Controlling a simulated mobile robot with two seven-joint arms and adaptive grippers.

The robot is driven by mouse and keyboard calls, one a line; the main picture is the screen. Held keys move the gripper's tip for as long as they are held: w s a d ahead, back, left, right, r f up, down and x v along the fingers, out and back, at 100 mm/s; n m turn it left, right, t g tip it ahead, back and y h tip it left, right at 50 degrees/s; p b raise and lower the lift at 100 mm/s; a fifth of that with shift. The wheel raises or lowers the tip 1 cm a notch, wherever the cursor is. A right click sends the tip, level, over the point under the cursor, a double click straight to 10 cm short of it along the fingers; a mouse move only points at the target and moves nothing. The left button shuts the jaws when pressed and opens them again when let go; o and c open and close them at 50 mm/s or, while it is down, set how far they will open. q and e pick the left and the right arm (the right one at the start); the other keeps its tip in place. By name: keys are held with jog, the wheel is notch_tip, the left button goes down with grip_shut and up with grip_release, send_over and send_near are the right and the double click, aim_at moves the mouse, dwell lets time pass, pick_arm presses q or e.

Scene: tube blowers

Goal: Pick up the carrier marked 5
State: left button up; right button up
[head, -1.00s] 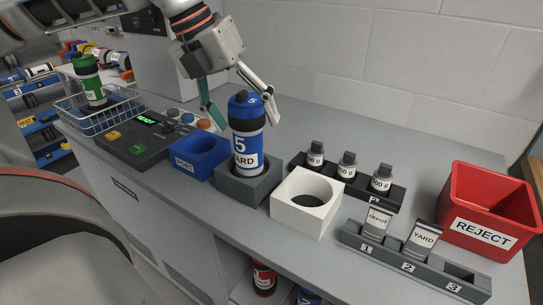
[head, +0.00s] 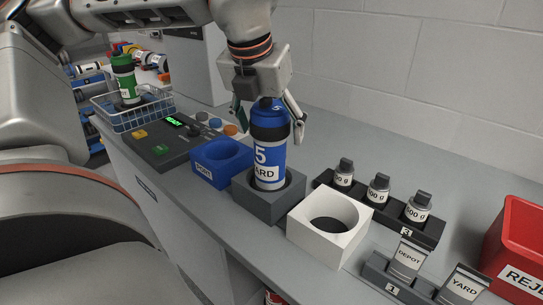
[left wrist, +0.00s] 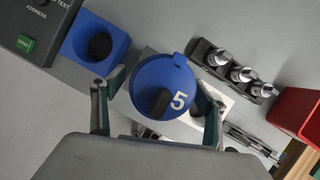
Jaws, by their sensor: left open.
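The carrier marked 5 (head: 269,153) is a blue cylinder with black bands and a white "YARD" label. It stands upright in the dark grey square holder (head: 262,207) on the counter. In the left wrist view its blue lid (left wrist: 160,84) shows from above, with a white 5 and a dark knob. My left gripper (head: 268,120) is open, pointing down over the carrier's top. Its fingers are on either side of the lid; I cannot tell whether they touch it. The left wrist view also shows the open fingers (left wrist: 156,92). My right gripper is not in view.
A blue holder (head: 221,163) and a white holder (head: 319,238) flank the grey one. A rack of weights (head: 408,222), a label rack (head: 392,285) and a red reject bin (head: 518,238) stand right. A control panel (head: 178,142) and wire basket (head: 133,113) stand left.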

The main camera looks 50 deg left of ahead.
pick_arm(q)
jog(key=shift+w+f, duration=0.25)
jog(key=shift+f, duration=0.2)
jog(key=c, duration=1.8)
jog(key=shift+r, duration=0.2)
